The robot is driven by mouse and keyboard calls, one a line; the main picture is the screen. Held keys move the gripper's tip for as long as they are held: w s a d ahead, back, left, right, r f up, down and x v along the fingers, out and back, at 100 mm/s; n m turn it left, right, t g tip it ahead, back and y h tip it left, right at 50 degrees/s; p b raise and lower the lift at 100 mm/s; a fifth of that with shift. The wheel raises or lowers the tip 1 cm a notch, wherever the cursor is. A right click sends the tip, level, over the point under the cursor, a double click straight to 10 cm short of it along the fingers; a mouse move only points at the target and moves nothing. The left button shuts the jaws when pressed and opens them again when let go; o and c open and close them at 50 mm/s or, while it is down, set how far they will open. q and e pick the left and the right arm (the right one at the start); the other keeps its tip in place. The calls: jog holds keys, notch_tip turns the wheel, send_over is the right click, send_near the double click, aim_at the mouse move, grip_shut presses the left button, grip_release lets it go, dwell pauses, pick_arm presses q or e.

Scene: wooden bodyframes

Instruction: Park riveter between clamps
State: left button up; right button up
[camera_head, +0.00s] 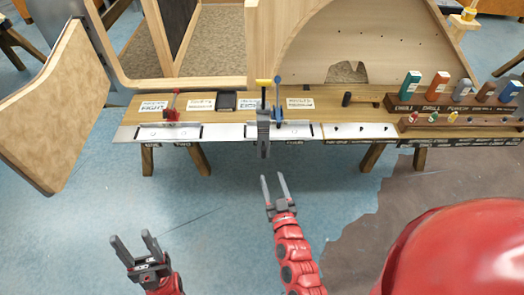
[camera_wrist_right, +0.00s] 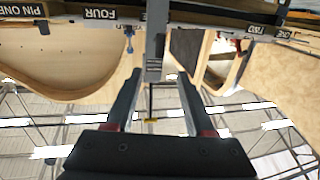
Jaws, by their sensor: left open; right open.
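The riveter (camera_head: 263,130), grey with a yellow top, stands at the bench's front edge, its lower end jutting past the edge. A blue clamp (camera_head: 278,112) is close on its right, and a red clamp (camera_head: 171,113) is farther left along the bench. My right gripper (camera_head: 275,180) is open and empty, just in front of and below the riveter. In the right wrist view the riveter (camera_wrist_right: 155,45) lies ahead, in line with the gap between the fingers (camera_wrist_right: 158,85). My left gripper (camera_head: 135,240) is open and empty, low over the floor at the left.
The bench has a metal front strip (camera_head: 225,133) with labels below; ONE, TWO and FOUR are readable. A dark box (camera_head: 226,101) lies between the clamps. Wooden frames rise behind; a panel (camera_head: 55,110) leans at left.

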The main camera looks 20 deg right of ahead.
aim_at(264, 152)
jog(key=w, duration=0.3)
jog(key=w+p, duration=0.1)
jog(key=w, duration=0.3)
jog(key=w+d, duration=0.1)
jog(key=w, duration=0.3)
jog(key=shift+w+r, duration=0.15)
jog(key=shift+w+p, duration=0.3)
jog(key=shift+w, duration=0.45)
grip_shut()
dwell(0.4)
